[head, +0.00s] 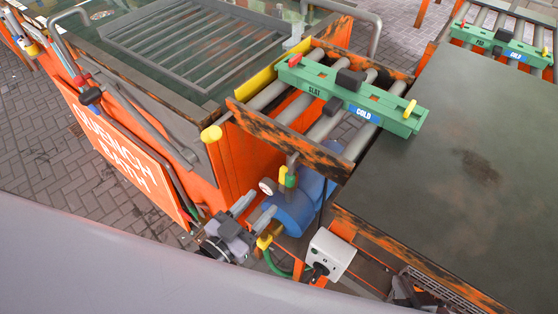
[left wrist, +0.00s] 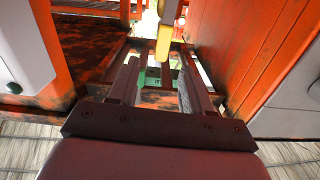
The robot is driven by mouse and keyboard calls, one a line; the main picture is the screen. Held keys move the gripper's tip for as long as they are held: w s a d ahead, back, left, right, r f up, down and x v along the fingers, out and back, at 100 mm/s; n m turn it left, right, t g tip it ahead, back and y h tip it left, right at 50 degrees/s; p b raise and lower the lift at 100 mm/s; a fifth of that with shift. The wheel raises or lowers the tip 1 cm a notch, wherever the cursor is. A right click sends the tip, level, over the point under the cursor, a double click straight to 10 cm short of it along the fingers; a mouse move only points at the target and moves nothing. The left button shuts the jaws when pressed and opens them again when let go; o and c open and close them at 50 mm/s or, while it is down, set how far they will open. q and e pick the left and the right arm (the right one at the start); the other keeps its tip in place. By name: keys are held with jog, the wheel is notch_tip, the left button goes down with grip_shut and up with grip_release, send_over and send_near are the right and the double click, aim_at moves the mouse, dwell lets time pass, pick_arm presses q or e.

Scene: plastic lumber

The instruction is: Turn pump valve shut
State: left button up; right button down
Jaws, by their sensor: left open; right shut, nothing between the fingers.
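The blue pump (head: 296,212) stands between the orange tank and the dark table in the head view. A yellow lever (head: 264,241) sits low beside it, near a green hose. Another yellow handle (head: 283,173) stands above the pump by a round gauge (head: 268,186). My left gripper (head: 252,210) is open beside the pump. In the left wrist view a yellow handle (left wrist: 165,35) shows beyond the open fingers, roughly between them; I cannot tell which handle it is.
The orange quench bath tank (head: 225,165) is close on the left. A white box (head: 330,256) stands right of the pump. A roller frame (head: 280,120) with a green bar (head: 390,107) lies above. The dark table (head: 470,190) is bare.

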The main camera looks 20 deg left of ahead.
aim_at(282, 177)
pick_arm(q)
jog(key=shift+b+x, duration=0.3)
jog(key=shift+x, duration=3.75)
jog(key=shift+w+a+r, duration=0.1)
jog(key=shift+a+r, duration=0.05)
grip_shut()
